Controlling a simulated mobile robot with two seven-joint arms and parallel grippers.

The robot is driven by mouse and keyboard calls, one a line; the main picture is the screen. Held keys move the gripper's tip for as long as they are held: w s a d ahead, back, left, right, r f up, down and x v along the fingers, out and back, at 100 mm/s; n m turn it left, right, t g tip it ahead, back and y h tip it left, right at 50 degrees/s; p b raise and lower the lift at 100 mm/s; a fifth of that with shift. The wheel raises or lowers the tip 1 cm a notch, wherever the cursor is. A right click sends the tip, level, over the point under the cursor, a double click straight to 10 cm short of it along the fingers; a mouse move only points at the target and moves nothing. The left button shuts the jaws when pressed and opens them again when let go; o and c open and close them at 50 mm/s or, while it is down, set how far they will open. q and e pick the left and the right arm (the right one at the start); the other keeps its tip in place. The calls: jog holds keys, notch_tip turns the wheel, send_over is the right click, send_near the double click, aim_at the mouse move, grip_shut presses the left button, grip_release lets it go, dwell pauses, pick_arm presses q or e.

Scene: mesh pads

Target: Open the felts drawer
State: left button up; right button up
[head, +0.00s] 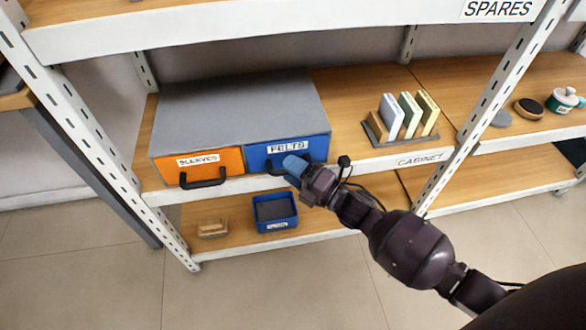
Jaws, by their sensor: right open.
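The felts drawer (262,158) is the blue front on the right half of a grey cabinet box (240,105), labelled FELTS. It looks shut, its front level with the orange drawer beside it. Its dark handle (274,169) shows in part below the label; its right end is hidden behind my gripper. My right gripper (292,165) is at the right end of that handle, its blue-grey fingers pointing up and left toward the drawer front. It is open. I cannot tell whether the fingers touch the handle or surround it. My left gripper is not in view.
The orange SLEEVES drawer (199,164) with a black handle (203,178) is left of it. A rack with several upright pads (408,116) stands to the right. A blue bin (275,211) and a small tan block (212,228) sit on the lower shelf. A white post (482,100) stands right.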

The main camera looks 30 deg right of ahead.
grip_shut()
jog(key=shift+s, duration=0.1)
